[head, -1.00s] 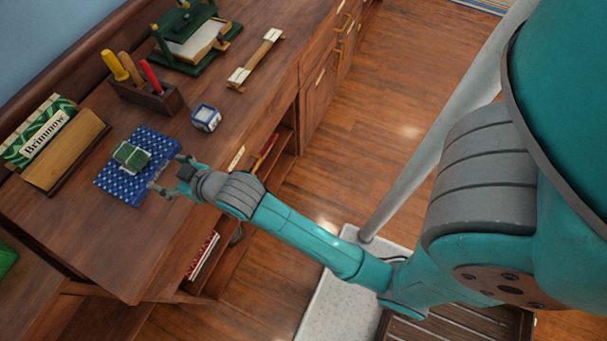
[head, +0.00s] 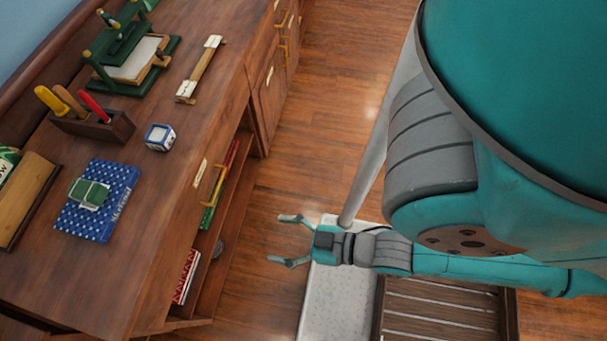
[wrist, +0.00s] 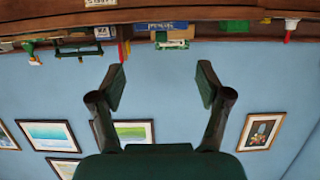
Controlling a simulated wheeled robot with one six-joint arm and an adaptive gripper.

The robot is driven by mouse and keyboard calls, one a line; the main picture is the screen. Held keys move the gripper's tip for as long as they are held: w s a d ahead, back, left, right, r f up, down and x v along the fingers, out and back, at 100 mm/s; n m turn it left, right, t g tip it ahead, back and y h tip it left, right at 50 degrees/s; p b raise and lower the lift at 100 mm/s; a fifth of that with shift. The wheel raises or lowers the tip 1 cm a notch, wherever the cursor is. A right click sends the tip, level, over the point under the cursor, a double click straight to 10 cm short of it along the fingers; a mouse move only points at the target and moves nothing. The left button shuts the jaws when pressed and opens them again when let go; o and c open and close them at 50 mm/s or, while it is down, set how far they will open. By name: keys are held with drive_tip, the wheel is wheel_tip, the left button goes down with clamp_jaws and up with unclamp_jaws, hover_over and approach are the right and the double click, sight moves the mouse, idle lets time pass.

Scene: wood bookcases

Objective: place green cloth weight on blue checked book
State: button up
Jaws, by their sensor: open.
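The green cloth weight (head: 93,193) lies on top of the blue checked book (head: 88,224), left of the book's middle. The book lies flat on the wooden desk, and its edges show around the weight. My gripper (head: 279,239) is open and empty, off the desk to the right, above the floor and well apart from the weight and book. In the wrist view my gripper's two fingers (wrist: 160,85) are spread with nothing between them. That view looks upside down, with the blue book (wrist: 162,26) and green weight (wrist: 176,34) small near the top.
A tool block (head: 98,124) with coloured handles, a white-and-blue cube (head: 160,137) and a green press (head: 128,65) stand on the desk (head: 150,215). A wooden strip (head: 200,70) lies near its edge. Books (head: 186,276) stand on the shelf below. Wooden floor (head: 330,110) is open to the right.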

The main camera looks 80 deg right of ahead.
drive_tip(key=s+r, duration=0.2)
drive_tip(key=s, duration=0.2)
drive_tip(key=shift+s+r, duration=0.4)
